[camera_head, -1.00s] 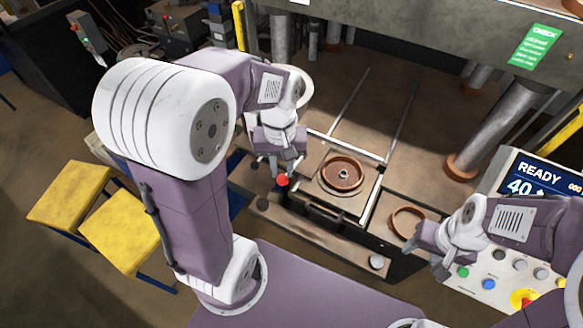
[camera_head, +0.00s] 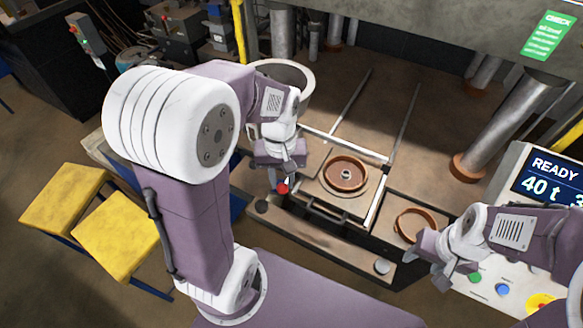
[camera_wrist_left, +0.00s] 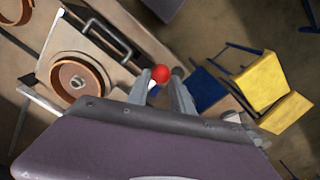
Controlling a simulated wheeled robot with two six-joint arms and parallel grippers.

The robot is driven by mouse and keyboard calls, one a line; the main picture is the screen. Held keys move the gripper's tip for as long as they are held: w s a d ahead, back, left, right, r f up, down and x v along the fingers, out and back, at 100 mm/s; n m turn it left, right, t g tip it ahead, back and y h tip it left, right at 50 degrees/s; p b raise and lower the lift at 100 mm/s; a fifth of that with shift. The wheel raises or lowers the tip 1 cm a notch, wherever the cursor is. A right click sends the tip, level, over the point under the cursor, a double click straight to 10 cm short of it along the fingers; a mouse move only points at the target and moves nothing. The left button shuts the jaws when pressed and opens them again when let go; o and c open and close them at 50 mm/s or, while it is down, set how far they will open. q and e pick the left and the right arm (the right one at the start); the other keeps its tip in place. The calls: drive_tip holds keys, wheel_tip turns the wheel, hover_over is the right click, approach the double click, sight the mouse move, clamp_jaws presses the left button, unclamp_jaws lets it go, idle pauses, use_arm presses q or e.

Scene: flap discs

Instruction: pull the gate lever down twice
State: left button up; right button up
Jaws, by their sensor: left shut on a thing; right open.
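The gate lever shows as a red ball knob (camera_head: 283,189) at the front left of the press bed, just left of the gated plate. My left gripper (camera_head: 280,183) points down at it and is shut on the lever near the knob. In the left wrist view the red knob (camera_wrist_left: 160,74) sits between the two grey fingertips; the lever's shaft is mostly hidden by them. My right gripper (camera_head: 440,262) is open and empty at the right, near the control panel.
A round copper-coloured mould (camera_head: 345,175) sits on the plate right of the lever, with a loose ring (camera_head: 416,224) further right. The control panel (camera_head: 545,180) reads READY and 40 t. A grey bin (camera_head: 300,75) stands behind my left wrist. Yellow stools (camera_head: 115,243) stand left.

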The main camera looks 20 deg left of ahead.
sight(284, 192)
use_arm(q)
wheel_tip(284, 192, down, 6)
drive_tip(key=b, duration=0.4)
drive_tip(key=shift+f, duration=0.15)
idle(0.3)
drive_tip(key=shift+d, duration=0.1)
idle(0.4)
wheel_tip(284, 192, up, 14)
drive_tip(key=p, duration=1.2)
drive_tip(key=shift+f+p, duration=0.25)
drive_tip(key=shift+p, duration=0.05)
drive_tip(key=shift+f, duration=0.2)
drive_tip(key=shift+w, duration=0.1)
